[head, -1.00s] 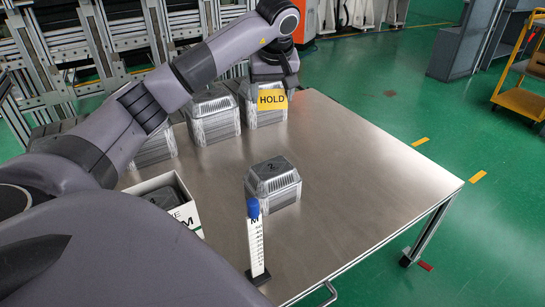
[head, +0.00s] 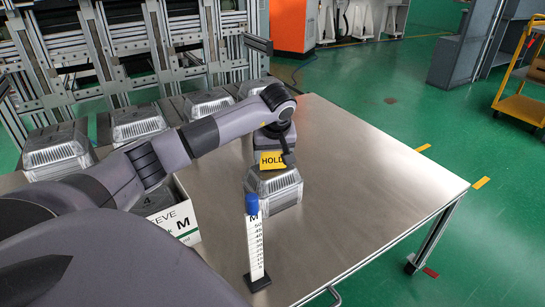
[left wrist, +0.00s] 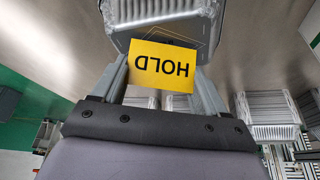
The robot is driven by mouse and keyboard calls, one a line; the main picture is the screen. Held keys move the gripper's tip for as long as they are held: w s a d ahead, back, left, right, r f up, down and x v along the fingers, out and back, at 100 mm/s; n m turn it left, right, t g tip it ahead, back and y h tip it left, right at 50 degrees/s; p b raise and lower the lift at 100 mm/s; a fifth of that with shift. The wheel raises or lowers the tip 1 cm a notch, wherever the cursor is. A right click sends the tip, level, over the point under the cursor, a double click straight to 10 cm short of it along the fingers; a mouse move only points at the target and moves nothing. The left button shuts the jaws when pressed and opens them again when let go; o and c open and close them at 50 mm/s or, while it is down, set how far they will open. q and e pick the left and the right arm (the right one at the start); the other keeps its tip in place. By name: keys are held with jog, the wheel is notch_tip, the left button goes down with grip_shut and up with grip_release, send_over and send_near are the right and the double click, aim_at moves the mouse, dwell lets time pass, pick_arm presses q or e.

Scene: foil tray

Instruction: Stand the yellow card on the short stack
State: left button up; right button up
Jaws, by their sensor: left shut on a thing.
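The yellow card (head: 271,160), marked HOLD, is gripped by my left gripper (head: 286,154). In the head view it is at the back top edge of the short stack (head: 275,191) of foil trays with clear lids, near the table's middle. In the left wrist view the card (left wrist: 150,66) reads upside down between the two fingers, in front of the stack (left wrist: 135,12). I cannot tell whether the card touches the lid. My gripper hides part of the stack's top. My right gripper is not in view.
A white measuring post (head: 255,240) with a blue top stands just in front of the stack. A white sleeve box (head: 182,222) is to the left, partly behind my arm. Several other tray stacks (head: 57,152) line the back edge. The table's right side (head: 370,190) is clear.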

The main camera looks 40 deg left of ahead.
pick_arm(q)
jog(key=shift+f, duration=0.25)
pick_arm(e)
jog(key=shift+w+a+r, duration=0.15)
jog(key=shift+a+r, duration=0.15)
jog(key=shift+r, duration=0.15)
pick_arm(q)
jog(key=o, duration=1)
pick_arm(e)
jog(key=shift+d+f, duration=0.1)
pick_arm(q)
jog(key=p+v, duration=0.2)
jog(key=v, duration=1)
jog(key=shift+p, duration=0.35)
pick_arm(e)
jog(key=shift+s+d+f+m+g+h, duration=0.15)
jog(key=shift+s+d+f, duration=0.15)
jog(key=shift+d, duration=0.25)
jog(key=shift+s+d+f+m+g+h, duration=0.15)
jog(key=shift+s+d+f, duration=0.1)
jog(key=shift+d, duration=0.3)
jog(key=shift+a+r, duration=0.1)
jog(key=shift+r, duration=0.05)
